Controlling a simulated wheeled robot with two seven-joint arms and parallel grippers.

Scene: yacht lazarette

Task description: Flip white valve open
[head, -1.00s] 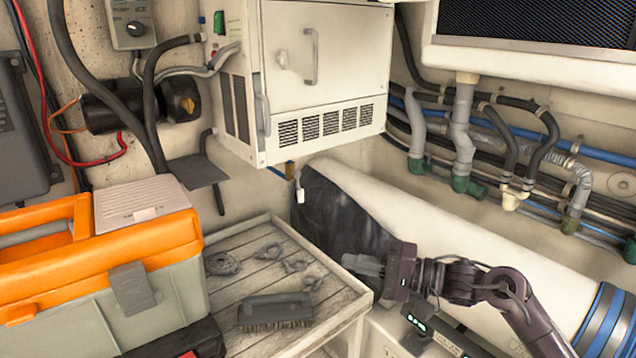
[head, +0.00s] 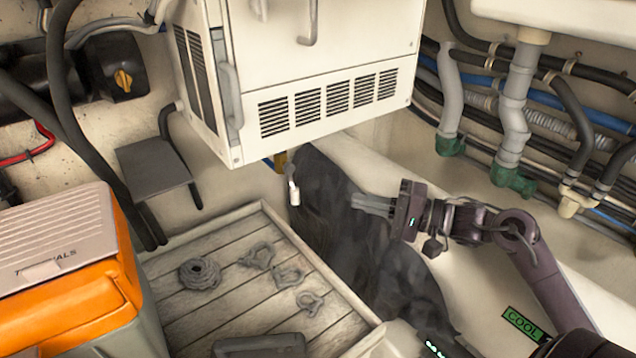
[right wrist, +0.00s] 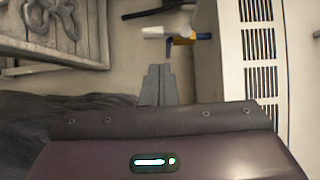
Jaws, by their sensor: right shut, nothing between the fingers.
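The white valve handle (head: 294,194) hangs below the lower front edge of the white cabinet, near a brass fitting (head: 281,160). In the right wrist view the white handle (right wrist: 154,32) lies beside the brass body (right wrist: 184,41) with a blue pipe end. My right gripper (head: 356,202) is shut and empty, to the right of the handle and apart from it. In the right wrist view its fingertips (right wrist: 158,68) point toward the handle with a small gap. My left gripper is not in view.
The white vented cabinet (head: 317,85) hangs above the valve. A dark cloth (head: 345,245) drapes over the large white cylinder below. A slatted wooden table (head: 220,262) holds rope and shackles. An orange toolbox (head: 85,270) stands at the left.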

